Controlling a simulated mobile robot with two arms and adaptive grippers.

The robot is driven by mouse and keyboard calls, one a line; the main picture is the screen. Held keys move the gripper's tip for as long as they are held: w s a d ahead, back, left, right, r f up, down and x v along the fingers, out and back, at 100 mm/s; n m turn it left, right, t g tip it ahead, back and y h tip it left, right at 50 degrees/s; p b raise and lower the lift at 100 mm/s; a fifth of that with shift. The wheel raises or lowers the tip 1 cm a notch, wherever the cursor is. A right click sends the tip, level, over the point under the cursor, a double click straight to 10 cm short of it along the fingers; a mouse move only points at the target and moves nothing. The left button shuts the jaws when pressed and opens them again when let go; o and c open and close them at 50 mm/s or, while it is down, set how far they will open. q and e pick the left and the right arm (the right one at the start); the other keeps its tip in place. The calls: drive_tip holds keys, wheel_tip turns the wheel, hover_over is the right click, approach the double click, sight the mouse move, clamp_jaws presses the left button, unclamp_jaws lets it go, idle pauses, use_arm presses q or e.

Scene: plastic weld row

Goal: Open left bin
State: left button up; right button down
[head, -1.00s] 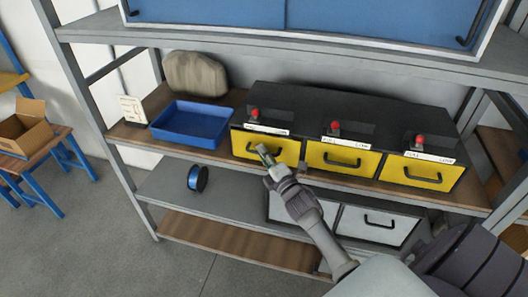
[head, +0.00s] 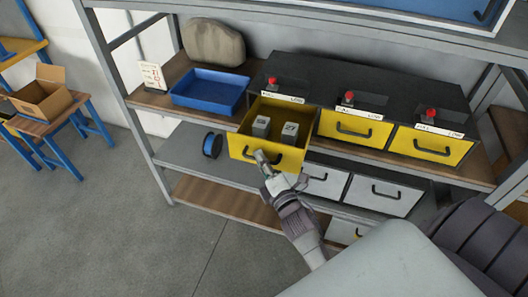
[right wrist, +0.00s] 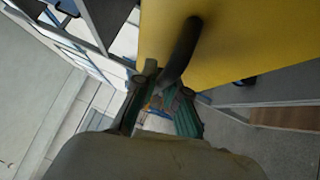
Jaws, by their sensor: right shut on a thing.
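The left yellow bin (head: 252,145) is pulled out from its black housing, and its inside shows in the head view. Two small grey blocks, one (head: 261,126) on the left and one (head: 290,132) on the right, stand inside it. My right gripper (head: 262,160) is at the bin's front, shut on its black handle. In the right wrist view the dark handle (right wrist: 181,50) runs from the yellow front down between the fingers (right wrist: 163,95). My left gripper is not in view.
Two more yellow bins, the middle one (head: 340,126) and the right one (head: 430,145), are shut. A blue tray (head: 208,90) sits left of the housing. White drawers (head: 384,194) are below. The floor in front is clear.

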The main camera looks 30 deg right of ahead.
idle(0.3)
drive_tip(key=c, duration=1.2)
unclamp_jaws()
drive_tip(key=s+f, duration=0.1)
drive_tip(key=s, duration=0.6)
drive_tip(key=shift+s+a, duration=0.3)
